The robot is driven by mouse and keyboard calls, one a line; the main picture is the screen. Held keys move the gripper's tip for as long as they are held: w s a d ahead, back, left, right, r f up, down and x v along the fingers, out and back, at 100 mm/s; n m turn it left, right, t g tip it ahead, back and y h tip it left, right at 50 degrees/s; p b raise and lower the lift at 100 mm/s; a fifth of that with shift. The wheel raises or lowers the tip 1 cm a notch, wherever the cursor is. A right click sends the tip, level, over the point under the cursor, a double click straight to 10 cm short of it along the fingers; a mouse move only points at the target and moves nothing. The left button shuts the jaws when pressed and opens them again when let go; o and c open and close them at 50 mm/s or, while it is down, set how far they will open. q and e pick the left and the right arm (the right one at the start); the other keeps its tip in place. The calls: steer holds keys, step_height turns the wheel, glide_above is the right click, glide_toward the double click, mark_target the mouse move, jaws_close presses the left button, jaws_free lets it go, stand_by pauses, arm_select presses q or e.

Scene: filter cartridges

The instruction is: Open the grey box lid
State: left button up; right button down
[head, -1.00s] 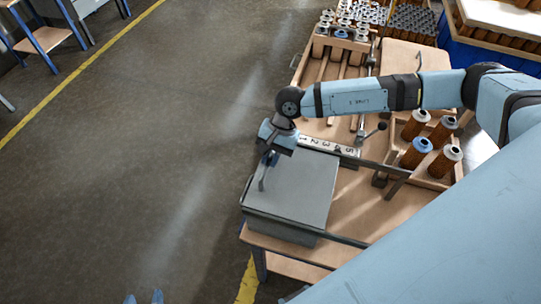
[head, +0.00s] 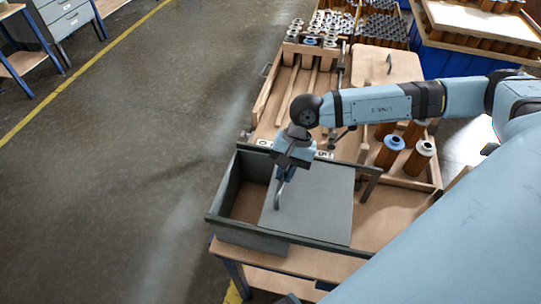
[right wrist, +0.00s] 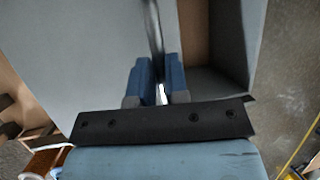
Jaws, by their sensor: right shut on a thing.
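The grey box (head: 247,238) stands on the near left end of the wooden workbench. Its grey lid (head: 325,208) is slid to the right, and the left part of the box is uncovered, showing a brown, empty-looking inside. The lid lies flat and still covers the right part. My right gripper (head: 283,174) is shut on the lid's upright bar handle (head: 278,195). In the right wrist view the blue fingers (right wrist: 157,85) close around the handle (right wrist: 154,35), with the open gap beside the lid (right wrist: 90,50). My left gripper is out of view.
A wooden tray (head: 438,184) with orange-brown cartridges (head: 390,152) stands right of the box, beneath my right arm. A wooden rack (head: 290,95) with slots lies behind. Racks of parts fill the far end.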

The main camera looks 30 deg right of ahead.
mark_target(295, 188)
steer(key=shift+s+d+f+b, duration=0.1)
steer(key=shift+s+d+b, duration=0.2)
steer(key=shift+s+d, duration=0.7)
steer(key=shift+s, duration=0.15)
steer(key=c, duration=1.1)
jaws_free()
steer(key=shift+r, duration=0.2)
